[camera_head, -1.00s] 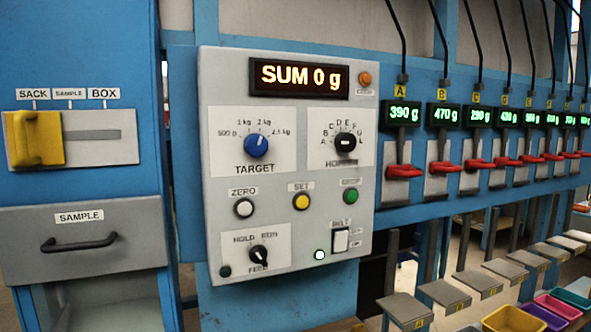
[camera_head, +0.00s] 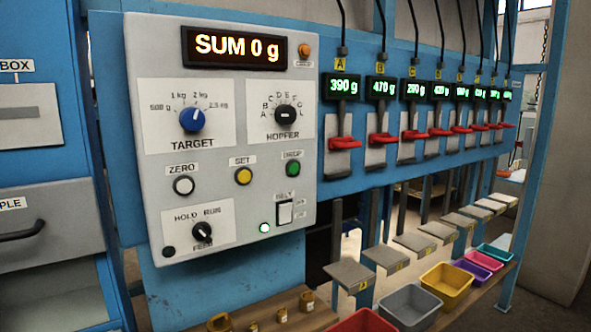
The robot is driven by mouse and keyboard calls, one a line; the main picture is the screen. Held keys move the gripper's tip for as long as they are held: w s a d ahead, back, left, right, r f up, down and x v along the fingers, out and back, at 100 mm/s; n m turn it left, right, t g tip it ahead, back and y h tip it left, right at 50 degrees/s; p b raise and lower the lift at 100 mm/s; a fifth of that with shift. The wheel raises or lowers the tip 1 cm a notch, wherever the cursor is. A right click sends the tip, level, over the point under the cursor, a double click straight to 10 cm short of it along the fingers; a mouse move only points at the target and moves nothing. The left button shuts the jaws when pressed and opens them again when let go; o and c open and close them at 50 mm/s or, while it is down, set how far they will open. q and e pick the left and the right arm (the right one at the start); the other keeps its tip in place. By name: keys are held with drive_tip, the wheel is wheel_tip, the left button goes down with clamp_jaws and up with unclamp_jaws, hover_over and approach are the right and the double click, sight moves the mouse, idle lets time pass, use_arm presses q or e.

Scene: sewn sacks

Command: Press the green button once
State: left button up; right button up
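The green button (camera_head: 293,168) is on the right side of the grey control panel (camera_head: 225,215), under a small label that looks like "DROP". To its left are the yellow SET button (camera_head: 243,176) and the white ZERO button (camera_head: 184,185). The display (camera_head: 235,47) above reads "SUM 0 g". Neither of my grippers shows in the head view, and nothing covers the green button.
Several hoppers with red levers (camera_head: 340,143) and green weight displays (camera_head: 341,86) line the right. Below them are small platforms (camera_head: 350,273) and coloured bins (camera_head: 447,284) on a shelf. A drawer (camera_head: 50,225) stands at left.

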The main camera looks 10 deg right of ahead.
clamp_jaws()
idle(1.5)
